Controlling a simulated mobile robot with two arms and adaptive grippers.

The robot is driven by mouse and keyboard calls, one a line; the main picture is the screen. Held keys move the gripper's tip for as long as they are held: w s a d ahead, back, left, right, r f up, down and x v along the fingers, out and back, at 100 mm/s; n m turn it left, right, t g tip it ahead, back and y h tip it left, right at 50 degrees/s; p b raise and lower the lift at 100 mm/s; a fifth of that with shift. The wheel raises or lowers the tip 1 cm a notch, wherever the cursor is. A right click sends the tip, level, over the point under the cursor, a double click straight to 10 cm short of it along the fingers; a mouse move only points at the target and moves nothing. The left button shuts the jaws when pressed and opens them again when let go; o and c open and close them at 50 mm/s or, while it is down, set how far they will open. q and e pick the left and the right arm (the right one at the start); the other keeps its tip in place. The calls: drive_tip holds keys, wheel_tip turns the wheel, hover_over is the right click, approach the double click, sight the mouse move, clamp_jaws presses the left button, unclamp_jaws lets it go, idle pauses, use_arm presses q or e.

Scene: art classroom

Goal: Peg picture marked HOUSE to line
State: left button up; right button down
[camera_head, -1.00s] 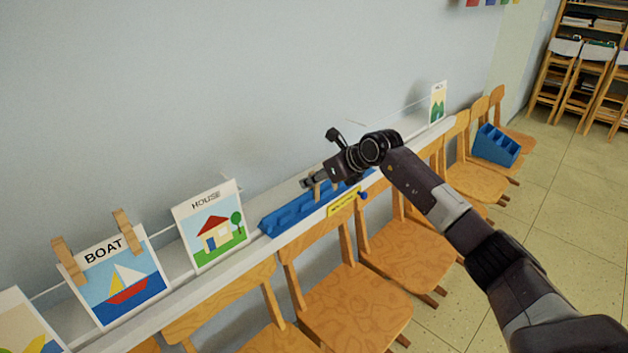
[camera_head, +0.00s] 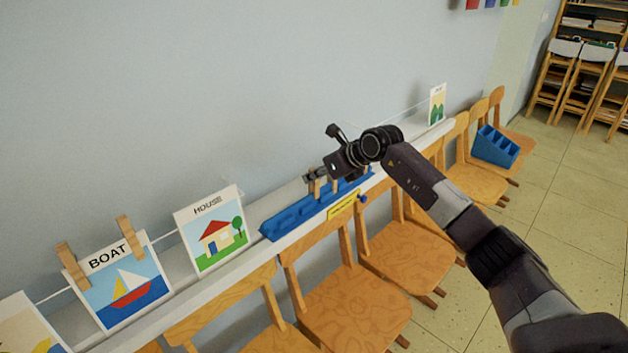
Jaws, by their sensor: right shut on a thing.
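The picture marked HOUSE (camera_head: 212,238), with a red-roofed house and a green tree, stands on the white ledge (camera_head: 160,322) against the wall. No peg shows on it. The thin line (camera_head: 165,236) runs along the wall at about its top. My right gripper (camera_head: 316,175) is above the blue peg rack (camera_head: 290,219), to the right of the HOUSE picture. It is shut on a wooden peg (camera_head: 315,186), partly hidden at the fingertips. Another peg (camera_head: 333,186) shows close beside it at the rack. My left gripper is out of view.
The BOAT picture (camera_head: 125,290) hangs at the left with two wooden pegs (camera_head: 130,236). Another picture (camera_head: 22,325) is cut off at the left edge; one more (camera_head: 437,105) is far right. Wooden chairs (camera_head: 350,290) line the ledge. A blue bin (camera_head: 495,147) sits on a chair.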

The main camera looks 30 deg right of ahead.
drive_tip(key=shift+r+p, duration=1.15)
drive_tip(key=shift+r, duration=0.75)
drive_tip(key=s, duration=0.1)
drive_tip(key=s+d, duration=0.1)
drive_tip(key=s, duration=0.1)
drive_tip(key=s+r, duration=0.1)
drive_tip(key=shift+s+d, duration=0.35)
drive_tip(key=shift+s, duration=0.05)
